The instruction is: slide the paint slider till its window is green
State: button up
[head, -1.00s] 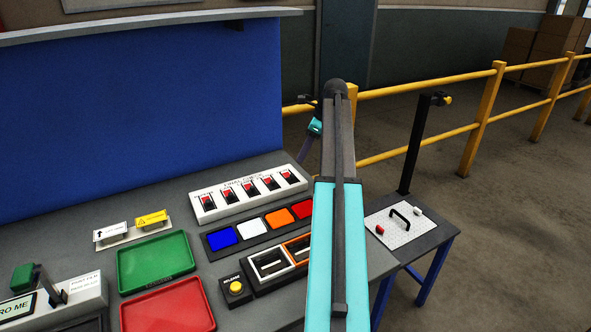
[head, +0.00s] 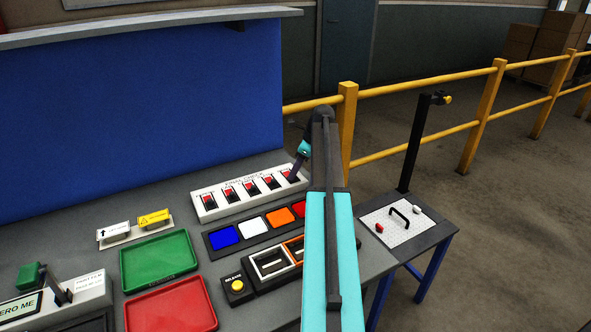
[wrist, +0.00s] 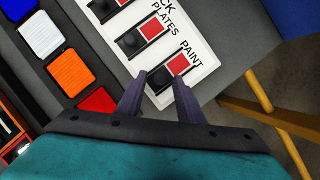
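The white slider panel (head: 248,192) stands on the bench with several black slots and red windows. Its rightmost slider in the head view, the paint slider, is partly hidden by my gripper (head: 295,172). In the wrist view the paint slider (wrist: 160,80) has a black knob in a dark slot, and its window (wrist: 178,64) is red. The word PAINT is printed beside it. My gripper (wrist: 163,76) is open, its two dark fingertips apart on either side of the knob. I cannot tell whether they touch it.
Coloured pads, blue, white, orange and red (wrist: 98,103), lie in a dark strip just in front of the panel. A green tray (head: 158,260) and a red tray (head: 170,308) are at the left. A yellow railing (head: 345,130) runs behind the bench.

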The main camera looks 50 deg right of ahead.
grip_shut()
jog(key=shift+w+d+r, duration=0.1)
jog(key=shift+w+d, duration=0.15)
jog(key=shift+w, duration=0.5)
jog(key=shift+w+d, duration=0.3)
jog(key=shift+w, duration=0.5)
jog(key=shift+w+d+r, duration=0.1)
jog(key=shift+w+d, duration=0.15)
jog(key=shift+w, duration=0.5)
grip_release()
jog(key=shift+w+f, duration=0.1)
